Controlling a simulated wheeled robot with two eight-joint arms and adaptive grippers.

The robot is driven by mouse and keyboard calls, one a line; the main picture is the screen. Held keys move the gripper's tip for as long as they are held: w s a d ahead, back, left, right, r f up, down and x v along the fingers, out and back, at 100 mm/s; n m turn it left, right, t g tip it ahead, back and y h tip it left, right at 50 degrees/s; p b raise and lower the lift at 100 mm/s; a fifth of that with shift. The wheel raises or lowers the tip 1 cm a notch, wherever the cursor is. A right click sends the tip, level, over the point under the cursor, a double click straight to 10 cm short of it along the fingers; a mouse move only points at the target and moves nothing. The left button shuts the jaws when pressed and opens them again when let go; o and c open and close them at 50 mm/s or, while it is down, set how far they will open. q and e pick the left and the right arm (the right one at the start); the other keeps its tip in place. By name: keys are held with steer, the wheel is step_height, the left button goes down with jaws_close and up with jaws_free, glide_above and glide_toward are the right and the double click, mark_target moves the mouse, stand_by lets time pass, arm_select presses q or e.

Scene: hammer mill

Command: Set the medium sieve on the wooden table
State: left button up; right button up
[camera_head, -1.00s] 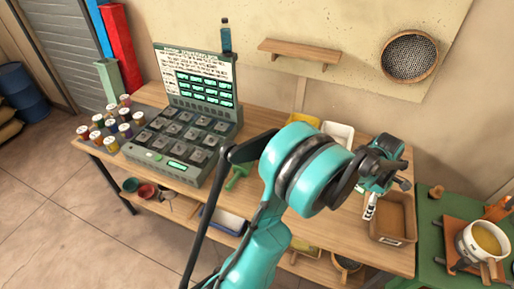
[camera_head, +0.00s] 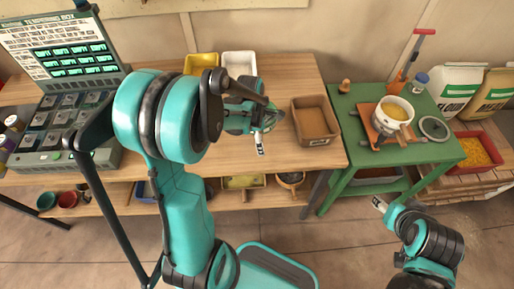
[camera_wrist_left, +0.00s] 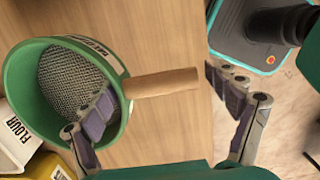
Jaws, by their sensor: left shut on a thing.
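A sieve with a green rim, grey mesh and wooden handle (camera_wrist_left: 165,82) fills the left of the left wrist view, close to the wooden table (camera_head: 300,75). Its label is too small to read, and I cannot tell whether it touches the table. My left gripper (camera_wrist_left: 160,88) is shut on the sieve, one finger overlapping the rim and mesh. In the head view my left gripper (camera_head: 258,135) is over the table, left of the brown bin; the sieve is mostly hidden there. My right gripper (camera_head: 379,203) is low in front of the green table; its jaws are too small to judge.
A brown bin (camera_head: 315,138), a yellow tray (camera_head: 201,62) and a white tray (camera_head: 238,60) stand on the wooden table. The control console (camera_head: 62,50) is at left. Bare wood lies around the gripper.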

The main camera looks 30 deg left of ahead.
arm_select(q)
steer(key=shift+s+a+f, duration=0.25)
steer(key=shift+s+f, duration=0.1)
steer(key=shift+f, duration=0.05)
step_height(320, 180, down, 4)
steer(key=shift+r+b, duration=0.1)
steer(key=shift+b, duration=0.95)
steer(key=shift+r, duration=0.1)
steer(key=o, duration=1)
steer(key=shift+c, duration=0.2)
